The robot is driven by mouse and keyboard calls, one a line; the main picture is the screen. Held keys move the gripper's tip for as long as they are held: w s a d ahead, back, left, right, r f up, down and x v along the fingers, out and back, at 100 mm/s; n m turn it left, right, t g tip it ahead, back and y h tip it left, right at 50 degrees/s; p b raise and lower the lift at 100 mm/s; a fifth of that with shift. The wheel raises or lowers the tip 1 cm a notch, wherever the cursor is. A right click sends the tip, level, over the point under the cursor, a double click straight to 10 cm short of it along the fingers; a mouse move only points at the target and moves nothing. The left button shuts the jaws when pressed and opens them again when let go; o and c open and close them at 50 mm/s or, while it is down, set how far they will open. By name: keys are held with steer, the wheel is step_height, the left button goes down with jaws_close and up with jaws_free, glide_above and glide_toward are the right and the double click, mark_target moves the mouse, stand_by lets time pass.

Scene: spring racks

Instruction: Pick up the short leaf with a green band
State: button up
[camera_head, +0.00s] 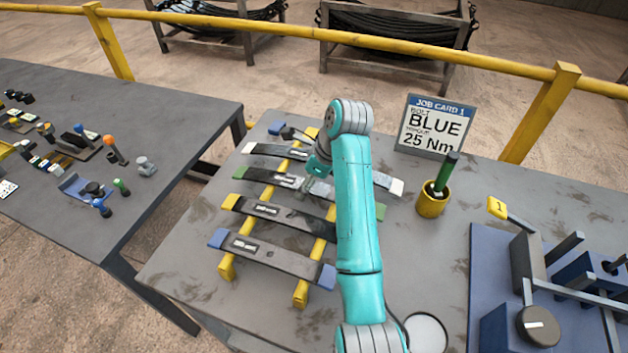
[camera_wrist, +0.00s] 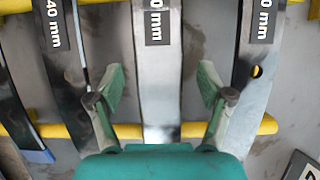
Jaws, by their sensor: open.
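The leaf with green ends (camera_head: 263,177) lies across the yellow rails of the rack, between the white-ended leaf and the yellow-ended leaf. Its middle is partly hidden by my arm in the head view. My gripper (camera_head: 307,184) is over it. In the wrist view my gripper (camera_wrist: 161,92) is open, with one finger on each side of a shiny leaf (camera_wrist: 158,75), which appears to be the green-ended one. Its label is cut to "0 mm". No green band on it shows in the wrist view, and nothing is held.
The white-ended leaf (camera_head: 265,150), yellow-ended leaf (camera_head: 270,210) and blue-ended leaf (camera_head: 265,255) lie parallel, with narrow gaps. A job card (camera_head: 435,128) reads blue, 25 Nm. A yellow cup (camera_head: 432,205) and a blue fixture (camera_head: 480,285) stand right.

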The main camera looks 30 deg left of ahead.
steer(key=shift+s+a+f, duration=0.1)
steer(key=shift+a+f, duration=0.1)
steer(key=shift+f, duration=0.4)
steer(key=c, duration=1.3)
steer(key=shift+r, duration=0.1)
steer(key=shift+c, duration=0.4)
